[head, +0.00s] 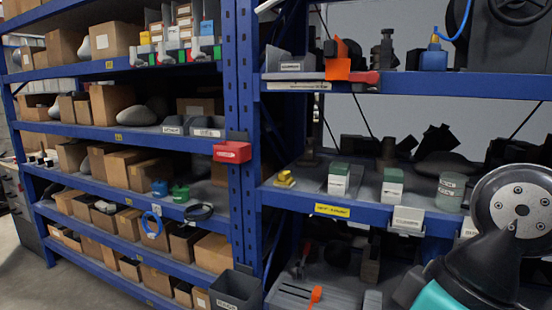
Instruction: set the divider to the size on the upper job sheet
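No divider or job sheet can be made out for certain, and any writing is too small to read. An orange piece (338,62) stands on the upper right shelf, beside a grey labelled block (290,66). On the lower right shelf lies a grey slotted tray (305,296) with another orange piece (316,293). White cards (408,219) hang on the front edge of the middle right shelf. My arm shows at the lower right. Its fingers are not in view, so whether my gripper is open or shut is hidden.
Blue racks (240,110) fill the view, with cardboard boxes (112,105) on the left. A red box (232,151) sticks out from the middle upright. A dark bin (236,289) stands low in front. White-and-green boxes (392,185) stand on the middle right shelf. Floor shows at lower left.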

